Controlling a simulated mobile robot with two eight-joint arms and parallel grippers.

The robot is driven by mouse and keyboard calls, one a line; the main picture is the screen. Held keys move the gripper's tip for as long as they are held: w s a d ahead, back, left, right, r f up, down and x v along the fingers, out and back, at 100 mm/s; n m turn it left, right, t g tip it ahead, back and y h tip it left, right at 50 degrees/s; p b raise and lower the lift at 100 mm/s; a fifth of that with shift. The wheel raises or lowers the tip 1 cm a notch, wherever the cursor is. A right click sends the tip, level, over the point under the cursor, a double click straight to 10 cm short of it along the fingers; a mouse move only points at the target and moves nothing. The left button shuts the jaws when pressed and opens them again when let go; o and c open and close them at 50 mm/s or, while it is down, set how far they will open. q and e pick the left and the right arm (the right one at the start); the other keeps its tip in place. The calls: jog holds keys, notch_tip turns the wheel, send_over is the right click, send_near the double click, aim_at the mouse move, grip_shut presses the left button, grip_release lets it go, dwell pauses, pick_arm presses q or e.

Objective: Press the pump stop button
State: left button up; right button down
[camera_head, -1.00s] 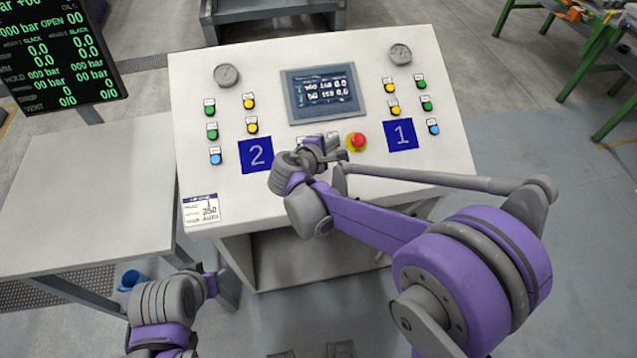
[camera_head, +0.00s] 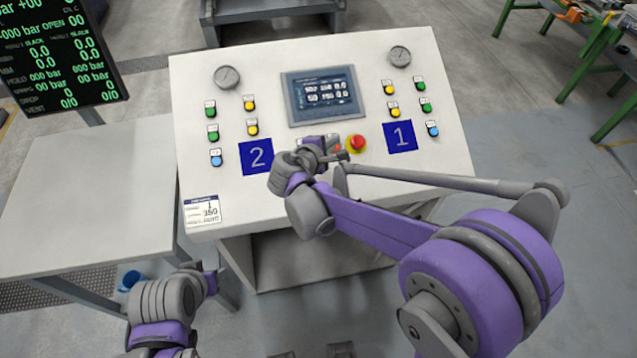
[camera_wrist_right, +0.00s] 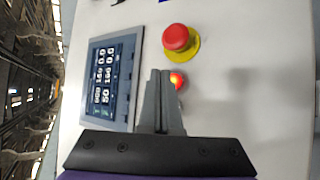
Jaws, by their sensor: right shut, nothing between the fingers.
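The control panel (camera_head: 300,195) is a white sloped console with coloured buttons, gauges and a screen (camera_head: 322,93). A red mushroom button on a yellow ring (camera_head: 357,143) sits right of centre and also shows in the right wrist view (camera_wrist_right: 177,38). A small lit red button (camera_wrist_right: 179,80) lies beside it, partly covered by my right fingertips; which button is the pump stop I cannot read. My right gripper (camera_wrist_right: 160,74) is shut and empty, its tips at the small lit button; contact cannot be told. My left arm (camera_head: 170,300) is at lower left, its fingers not clearly visible.
A grey side table (camera_head: 90,190) adjoins the panel on the left, with a dark readout display (camera_head: 62,50) behind it. Green benches (camera_head: 600,80) stand far right.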

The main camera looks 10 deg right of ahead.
pick_arm(q)
jog(key=r+p, duration=0.1)
jog(key=w+r, duration=0.1)
jog(key=r+p, duration=0.1)
jog(key=shift+w+r+p, duration=0.3)
jog(key=shift+r+p, duration=0.05)
jog(key=shift+r, duration=0.05)
pick_arm(e)
jog(key=r, duration=0.1)
jog(key=s+r, duration=0.1)
jog(key=r, duration=0.1)
jog(key=s+r, duration=0.1)
jog(key=r, duration=0.1)
jog(key=shift+s+r, duration=0.2)
jog(key=shift+s, duration=0.05)
dwell(0.5)
jog(key=s+d+f+m+g+y, duration=0.2)
jog(key=s+m+y, duration=0.2)
jog(key=s+m, duration=0.3)
jog(key=s+d+f+m+g+y, duration=0.2)
jog(key=s+m, duration=0.5)
jog(key=s, duration=0.9)
jog(key=shift+s+f+m+y, duration=0.3)
jog(key=shift+f+y, duration=0.35)
jog(key=shift+y, duration=0.35)
pick_arm(q)
jog(key=shift+s+a, duration=0.1)
jog(key=shift+s, duration=0.05)
pick_arm(e)
jog(key=shift+a, duration=0.1)
